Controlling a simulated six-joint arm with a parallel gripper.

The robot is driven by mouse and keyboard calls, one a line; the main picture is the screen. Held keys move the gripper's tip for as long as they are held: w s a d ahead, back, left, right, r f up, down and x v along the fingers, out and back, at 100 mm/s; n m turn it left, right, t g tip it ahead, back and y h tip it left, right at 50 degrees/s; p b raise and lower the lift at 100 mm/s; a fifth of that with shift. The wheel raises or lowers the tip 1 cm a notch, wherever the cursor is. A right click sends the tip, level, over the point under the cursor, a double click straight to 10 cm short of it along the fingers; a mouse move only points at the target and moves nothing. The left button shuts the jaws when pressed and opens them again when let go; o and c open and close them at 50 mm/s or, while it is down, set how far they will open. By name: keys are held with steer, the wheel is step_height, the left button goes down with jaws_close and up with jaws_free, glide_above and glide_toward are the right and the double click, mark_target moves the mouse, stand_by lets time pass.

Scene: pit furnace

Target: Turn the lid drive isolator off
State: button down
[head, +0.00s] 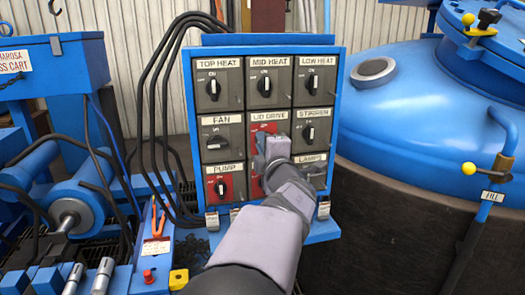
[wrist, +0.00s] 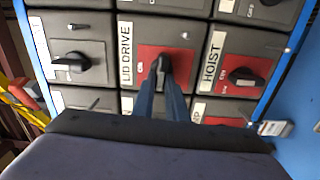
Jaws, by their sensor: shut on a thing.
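The lid drive isolator is a red-plated switch (head: 264,130) in the middle of the blue panel, under a "LID DRIVE" label. In the wrist view, its red plate (wrist: 181,56) carries a black knob (wrist: 163,62) and an "ON" mark on the left; the picture is turned sideways. My gripper (wrist: 161,72) is shut on this knob, with both fingers meeting at it. In the head view, my gripper (head: 266,146) covers the knob and most of the plate. The fingers hide part of the knob, so I cannot tell exactly where it points.
Similar switches crowd around: mid heat (head: 264,83) above, fan (head: 216,137) left, stirrer (head: 311,132) right, and red-plated hoist (wrist: 243,77) below. The blue vessel (head: 430,100) stands close on the right. Black cables (head: 152,90) hang left of the panel.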

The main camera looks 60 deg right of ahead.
steer(key=shift+f+n, duration=0.1)
steer(key=shift+n, duration=0.3)
steer(key=c, duration=1.8)
jaws_free()
steer(key=shift+o, duration=0.2)
steer(key=v, duration=0.7)
steer(key=shift+s, duration=0.2)
steer(key=shift+a, duration=0.1)
